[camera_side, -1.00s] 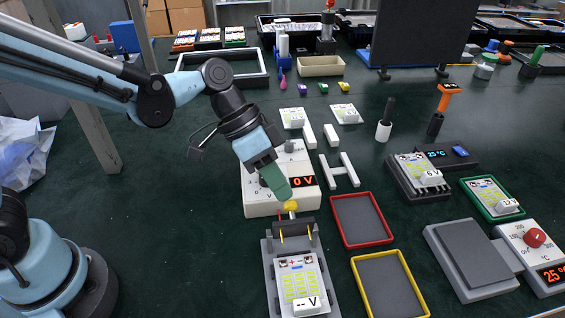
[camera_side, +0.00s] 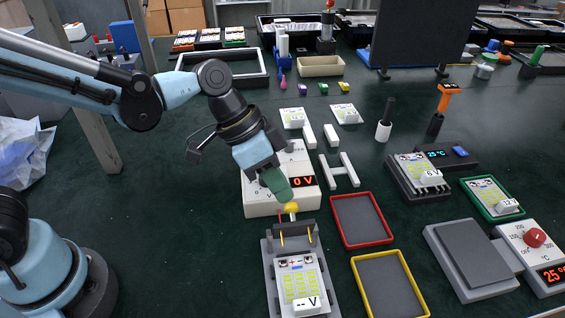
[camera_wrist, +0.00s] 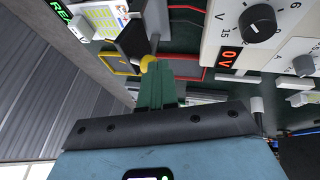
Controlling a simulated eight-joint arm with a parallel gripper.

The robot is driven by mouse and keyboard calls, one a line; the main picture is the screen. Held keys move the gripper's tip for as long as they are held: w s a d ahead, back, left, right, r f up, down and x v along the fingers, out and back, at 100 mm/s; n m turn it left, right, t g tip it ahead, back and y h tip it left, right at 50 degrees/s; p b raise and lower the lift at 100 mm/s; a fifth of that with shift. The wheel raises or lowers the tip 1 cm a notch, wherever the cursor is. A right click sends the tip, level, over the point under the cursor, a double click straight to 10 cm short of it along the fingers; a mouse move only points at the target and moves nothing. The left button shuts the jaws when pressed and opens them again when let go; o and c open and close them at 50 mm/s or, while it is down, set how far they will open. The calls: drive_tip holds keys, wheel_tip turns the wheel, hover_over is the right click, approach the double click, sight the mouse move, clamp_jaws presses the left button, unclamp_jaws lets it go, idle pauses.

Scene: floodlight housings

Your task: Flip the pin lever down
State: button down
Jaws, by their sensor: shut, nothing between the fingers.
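The pin lever has a yellow knob (camera_side: 291,208) at the back of a grey test fixture (camera_side: 272,275). The knob stands up above a dark crossbar that carries thin yellow pins. A board (camera_side: 300,282) with a "-- V" label lies in the fixture. My gripper (camera_side: 281,190) has green fingers, shut and empty, just above and behind the yellow knob. In the wrist view the green fingers (camera_wrist: 160,75) point at the yellow knob (camera_wrist: 147,62), close to it. I cannot tell whether they touch.
A white power supply (camera_side: 258,203) reading 0 V stands right behind the fixture, under my gripper. A red tray (camera_side: 388,240) and a yellow tray (camera_side: 425,309) lie to the right. A grey hot plate (camera_side: 470,262) is farther right. The table left of the fixture is clear.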

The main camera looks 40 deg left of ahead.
sight(294, 212)
drive_tip(key=s+d+t+y, duration=0.1)
drive_tip(key=s+d+r+m+t+y, duration=0.1)
drive_tip(key=t+y, duration=0.1)
drive_tip(key=shift+s+d, duration=0.4)
drive_tip(key=s+d, duration=0.1)
drive_tip(key=s+d+f, duration=0.1)
drive_tip(key=s+d, duration=0.1)
drive_tip(key=shift+s+d+f, duration=0.15)
drive_tip(key=shift+s+d, duration=0.05)
idle(0.3)
drive_tip(key=shift+r, duration=0.8)
drive_tip(key=shift+r, duration=0.1)
drive_tip(key=v, duration=1.2)
